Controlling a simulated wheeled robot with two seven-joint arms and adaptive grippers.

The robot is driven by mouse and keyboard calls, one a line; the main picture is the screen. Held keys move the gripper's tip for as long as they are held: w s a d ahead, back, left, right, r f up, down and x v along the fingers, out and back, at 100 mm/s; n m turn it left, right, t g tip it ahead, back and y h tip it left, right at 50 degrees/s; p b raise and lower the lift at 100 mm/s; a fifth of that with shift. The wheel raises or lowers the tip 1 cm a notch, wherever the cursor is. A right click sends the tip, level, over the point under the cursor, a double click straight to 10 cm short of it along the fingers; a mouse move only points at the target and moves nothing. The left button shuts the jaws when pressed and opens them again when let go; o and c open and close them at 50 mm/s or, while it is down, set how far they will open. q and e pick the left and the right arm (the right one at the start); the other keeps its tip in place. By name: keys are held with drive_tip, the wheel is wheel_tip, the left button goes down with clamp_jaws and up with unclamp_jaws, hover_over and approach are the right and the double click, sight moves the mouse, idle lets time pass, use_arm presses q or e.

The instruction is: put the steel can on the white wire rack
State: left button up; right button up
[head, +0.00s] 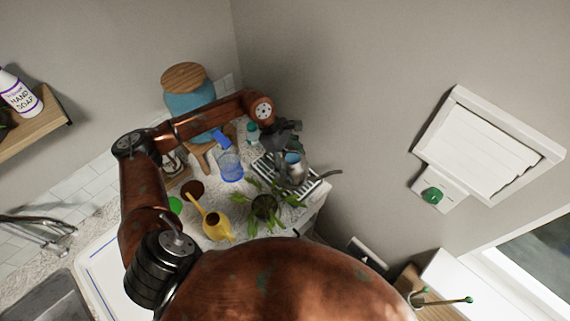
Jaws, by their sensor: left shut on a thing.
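The steel can (297,176) is in the head view right of centre, with its thin spout pointing right. My left gripper (289,148) comes down over the can from above and is shut on it near its top; its fingertips are partly hidden. The white wire rack (313,186) shows as pale bars with dark gaps on the counter under and around the can. Part of the rack is hidden by the can and gripper. I cannot tell whether the can's base touches the bars. My right gripper is not in view.
A leafy plant (265,206) stands just in front of the rack, with a yellow watering can (216,226) left of it. A clear blue tumbler (230,168) and a small green-capped bottle (252,132) are close to the rack's left. Walls rise behind and to the right.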

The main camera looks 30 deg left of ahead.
use_arm(q)
drive_tip(key=shift+w+d+f+p, duration=0.15)
drive_tip(key=shift+w+d+f, duration=0.05)
drive_tip(key=shift+w+f, duration=0.5)
drive_tip(key=shift+w+d+f+p, duration=0.15)
drive_tip(key=shift+w+f, duration=0.5)
wheel_tip(320, 180, down, 3)
drive_tip(key=shift+w+r+p, duration=0.15)
drive_tip(key=shift+p, duration=0.55)
drive_tip(key=shift+f, duration=0.35)
drive_tip(key=o, duration=2.1)
drive_tip(key=shift+f, duration=0.1)
drive_tip(key=b+v, duration=0.2)
drive_tip(key=v, duration=0.8)
drive_tip(key=shift+a+r, duration=0.5)
drive_tip(key=shift+r, duration=0.4)
drive_tip(key=shift+s+f, duration=0.1)
drive_tip(key=shift+s, duration=0.15)
